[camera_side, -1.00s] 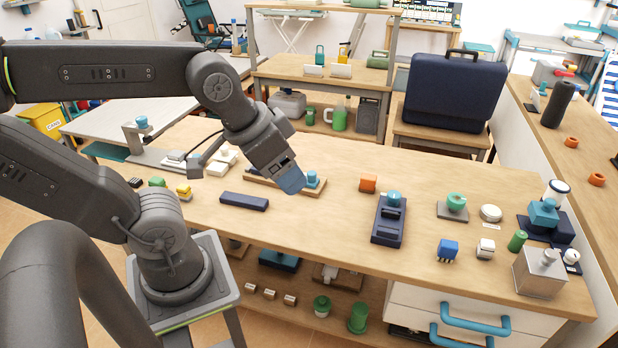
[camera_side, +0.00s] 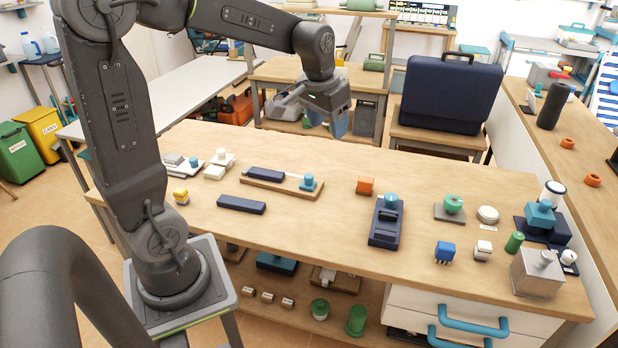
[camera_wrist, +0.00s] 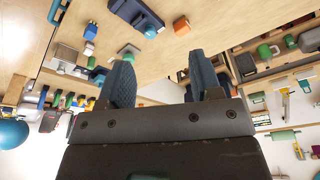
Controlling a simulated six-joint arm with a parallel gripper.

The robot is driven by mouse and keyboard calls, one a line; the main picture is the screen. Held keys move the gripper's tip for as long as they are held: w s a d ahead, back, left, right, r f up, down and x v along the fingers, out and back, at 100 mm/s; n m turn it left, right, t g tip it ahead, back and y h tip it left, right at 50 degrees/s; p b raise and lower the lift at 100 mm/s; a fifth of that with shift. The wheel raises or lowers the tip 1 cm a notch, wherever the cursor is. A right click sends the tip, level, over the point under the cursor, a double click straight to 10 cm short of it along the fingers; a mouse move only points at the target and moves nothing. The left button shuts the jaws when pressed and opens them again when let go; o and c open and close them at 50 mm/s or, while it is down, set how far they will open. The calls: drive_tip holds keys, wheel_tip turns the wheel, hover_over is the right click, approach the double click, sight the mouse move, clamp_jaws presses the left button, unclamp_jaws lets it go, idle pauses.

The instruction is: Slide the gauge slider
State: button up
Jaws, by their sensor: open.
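My gripper (camera_side: 338,122) is open and empty, raised above the far edge of the bench, fingers pointing down. In the wrist view its two blue fingers (camera_wrist: 160,80) stand apart with nothing between them. A wooden board (camera_side: 262,187) lies on the bench, left of and below the gripper. It carries a dark blue block (camera_side: 266,174), a thin light bar and a teal knob (camera_side: 308,182) near its right end. A dark navy device (camera_side: 385,225) with a teal round top stands to the right. I cannot tell for sure which of these is the gauge slider.
A navy bar (camera_side: 241,205) lies in front of the board. An orange cube (camera_side: 365,186) sits between the board and the navy device. Several small parts and a metal box (camera_side: 537,275) fill the right end. The bench's front middle is clear. A dark case (camera_side: 452,95) stands behind.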

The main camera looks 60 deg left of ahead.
drive_tip(key=w+a+f+n+g, duration=0.1)
drive_tip(key=w+a+f, duration=0.25)
drive_tip(key=a, duration=0.25)
drive_tip(key=w+a+f+n+g, duration=0.1)
drive_tip(key=w+a+f, duration=0.1)
drive_tip(key=a+f, duration=0.25)
drive_tip(key=h, duration=0.1)
approach(309, 175)
drive_tip(key=shift+n+g, duration=0.3)
drive_tip(key=shift+n, duration=0.1)
drive_tip(key=f, duration=1)
drive_tip(key=shift+w+f, duration=0.25)
drive_tip(key=shift+f, duration=0.05)
clamp_jaws()
